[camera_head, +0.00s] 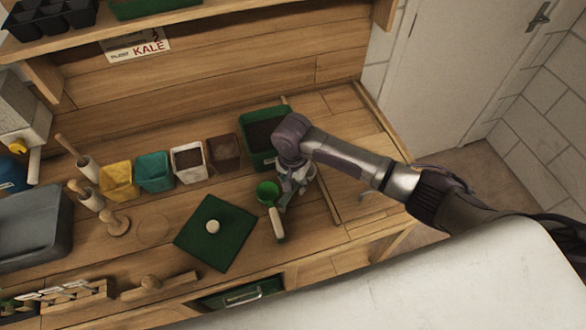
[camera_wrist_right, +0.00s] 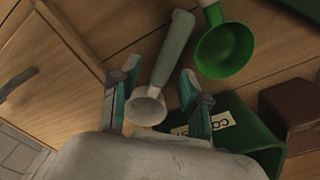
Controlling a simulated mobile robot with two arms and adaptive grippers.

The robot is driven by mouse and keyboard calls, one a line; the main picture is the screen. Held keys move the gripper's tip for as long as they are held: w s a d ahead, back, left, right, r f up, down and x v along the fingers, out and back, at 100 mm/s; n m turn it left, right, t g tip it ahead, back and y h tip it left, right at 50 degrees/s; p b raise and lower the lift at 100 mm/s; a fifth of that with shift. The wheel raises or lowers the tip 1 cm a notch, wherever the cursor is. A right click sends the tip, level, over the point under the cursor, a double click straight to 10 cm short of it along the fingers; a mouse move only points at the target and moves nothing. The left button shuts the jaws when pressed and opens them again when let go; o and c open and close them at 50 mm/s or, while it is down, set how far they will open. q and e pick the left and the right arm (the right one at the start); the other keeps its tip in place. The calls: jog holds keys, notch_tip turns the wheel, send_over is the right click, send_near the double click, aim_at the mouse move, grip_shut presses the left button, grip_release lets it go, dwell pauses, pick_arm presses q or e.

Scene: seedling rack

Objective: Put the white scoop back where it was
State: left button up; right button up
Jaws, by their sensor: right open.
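The white scoop (camera_wrist_right: 146,106) with a grey-green handle (camera_wrist_right: 174,45) lies on the wooden bench in the right wrist view. My right gripper (camera_wrist_right: 155,82) is open, with one finger on each side of this scoop and gaps between fingers and handle. In the head view my right gripper (camera_head: 291,190) is low over the bench and mostly hides the white scoop. A green scoop (camera_head: 267,193) lies just left of the gripper, its pale handle toward the bench's front; it also shows in the right wrist view (camera_wrist_right: 226,50). My left gripper is not in view.
A green planter of soil (camera_head: 245,145) stands behind the gripper. Brown (camera_head: 224,152), white (camera_head: 190,176), teal (camera_head: 155,187) and yellow (camera_head: 119,196) pots line up leftward. A green mat (camera_head: 190,238) bears a pale knob. A wooden strip (camera_head: 330,203) runs right of the gripper.

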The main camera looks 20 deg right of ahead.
notch_tip(320, 180, up, 11)
jog(key=b, duration=0.1)
jog(key=shift+f, duration=0.15)
jog(key=shift+s+a, duration=0.1)
dwell(0.4)
